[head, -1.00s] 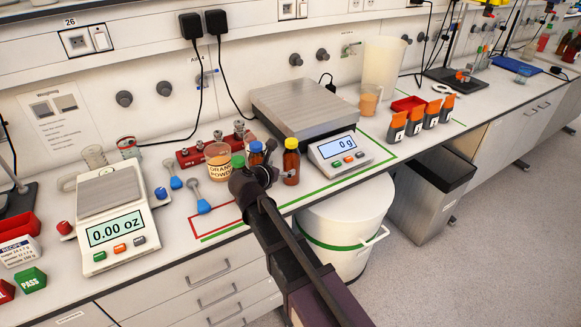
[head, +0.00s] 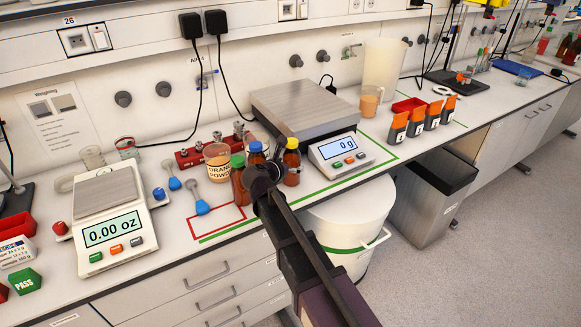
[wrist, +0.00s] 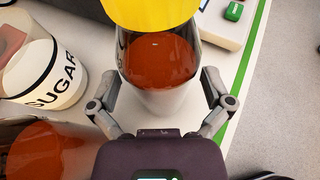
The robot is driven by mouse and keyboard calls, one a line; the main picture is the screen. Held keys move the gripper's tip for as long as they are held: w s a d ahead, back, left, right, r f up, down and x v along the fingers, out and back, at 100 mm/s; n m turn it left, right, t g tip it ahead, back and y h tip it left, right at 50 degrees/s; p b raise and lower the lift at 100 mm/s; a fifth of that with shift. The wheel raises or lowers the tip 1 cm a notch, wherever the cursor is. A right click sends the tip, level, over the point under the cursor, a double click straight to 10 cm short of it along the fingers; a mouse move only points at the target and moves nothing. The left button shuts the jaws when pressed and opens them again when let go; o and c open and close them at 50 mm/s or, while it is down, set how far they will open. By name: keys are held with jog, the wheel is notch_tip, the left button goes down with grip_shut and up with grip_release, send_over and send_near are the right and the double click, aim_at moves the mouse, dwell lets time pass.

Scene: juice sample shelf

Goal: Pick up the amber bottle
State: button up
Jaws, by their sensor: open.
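The amber bottle with a yellow cap (head: 292,160) stands upright on the bench, right of two similar brown bottles, one with a blue cap (head: 256,153) and one with a green cap (head: 238,180). My gripper (head: 279,170) is at the yellow-capped bottle's near left side and hides part of it. In the wrist view, the yellow-capped bottle (wrist: 160,62) lies between the spread fingers of my gripper (wrist: 160,88), one finger on each side. The fingers are open; contact with the glass cannot be told.
A large scale (head: 305,103) stands behind the bottles, its display unit to the right. A sugar tub (wrist: 45,70) and a brown bottle (wrist: 45,150) are close on the left in the wrist view. An orange powder tub (head: 217,161) stands left. The bench's front edge is near.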

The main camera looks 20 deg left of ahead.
aim_at(287, 156)
jog(key=shift+w+d+f, duration=0.1)
jog(key=shift+w+f, duration=0.05)
jog(key=shift+w, duration=0.25)
jog(key=c, duration=1.1)
jog(key=shift+r, duration=0.25)
notch_tip(287, 156, up, 3)
jog(key=p, duration=0.3)
jog(key=s, duration=0.5)
jog(key=s+r+p, duration=0.1)
jog(key=s, duration=0.4)
jog(key=s+p, duration=0.1)
jog(key=s, duration=0.5)
jog(key=shift+a+r, duration=0.3)
jog(key=shift+a, duration=0.1)
